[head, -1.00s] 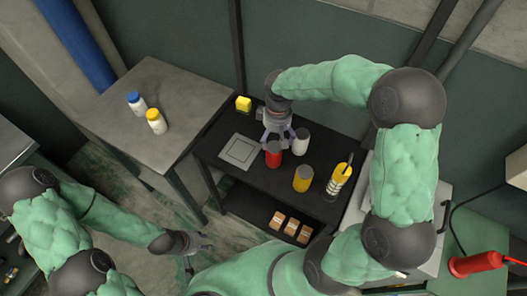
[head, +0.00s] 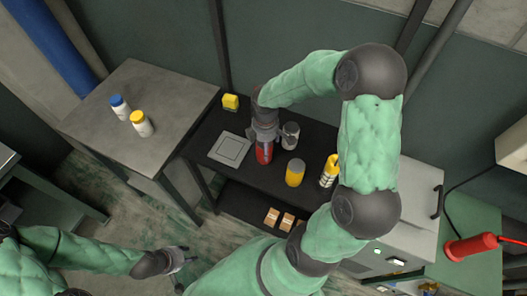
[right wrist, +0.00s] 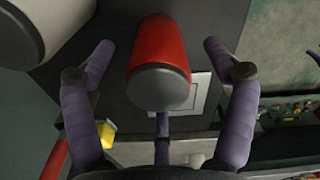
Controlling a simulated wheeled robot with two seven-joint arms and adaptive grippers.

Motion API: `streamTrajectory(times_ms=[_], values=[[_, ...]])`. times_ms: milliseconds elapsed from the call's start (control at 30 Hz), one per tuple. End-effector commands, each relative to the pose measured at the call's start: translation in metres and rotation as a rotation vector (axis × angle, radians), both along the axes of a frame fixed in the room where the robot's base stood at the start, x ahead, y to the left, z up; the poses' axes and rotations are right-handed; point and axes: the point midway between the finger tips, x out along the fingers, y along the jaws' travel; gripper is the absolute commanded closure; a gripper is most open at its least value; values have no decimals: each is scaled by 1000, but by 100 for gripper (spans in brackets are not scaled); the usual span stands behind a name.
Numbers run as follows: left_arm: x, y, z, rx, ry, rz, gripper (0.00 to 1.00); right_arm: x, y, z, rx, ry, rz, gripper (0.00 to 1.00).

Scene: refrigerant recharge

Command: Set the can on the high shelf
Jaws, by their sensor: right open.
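A red can (head: 264,155) stands on the upper level of a black two-level shelf unit (head: 268,178). My right gripper (head: 264,135) is at the can from above and behind. In the right wrist view, its open fingers (right wrist: 158,60) lie on either side of the red can (right wrist: 160,55), with gaps on both sides. A grey-white can (head: 290,136) stands close beside the gripper, and a yellow can (head: 295,173) stands to the right. My left gripper (head: 183,259) is low at the left, empty, with its fingers apart.
A yellow-and-white bottle (head: 328,172), a yellow block (head: 231,102) and a grey square plate (head: 230,148) are on the black unit. Small boxes (head: 272,217) lie on its lower level. Blue-capped (head: 120,107) and yellow-capped (head: 142,124) bottles stand on the grey table (head: 180,90).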

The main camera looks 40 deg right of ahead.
Motion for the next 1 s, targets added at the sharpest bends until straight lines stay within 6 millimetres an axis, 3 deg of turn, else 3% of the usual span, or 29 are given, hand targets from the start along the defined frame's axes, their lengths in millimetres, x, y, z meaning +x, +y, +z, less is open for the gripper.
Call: streamTrajectory(times_ms=[233,500,767,833,1000], values=[[0,0,-7,0,0,0,60,2,0,-18,-1,-1,-1,15],[0,0,-23,0,0,0,60,4,0,-55,0,1,-1,15],[0,0,-23,0,0,0,60,5,0,-58,0,-1,-2,15],[0,0,-23,0,0,0,60,5,0,-58,0,-1,-2,26],[0,0,-23,0,0,0,60,5,0,-58,0,-1,-2,74]])
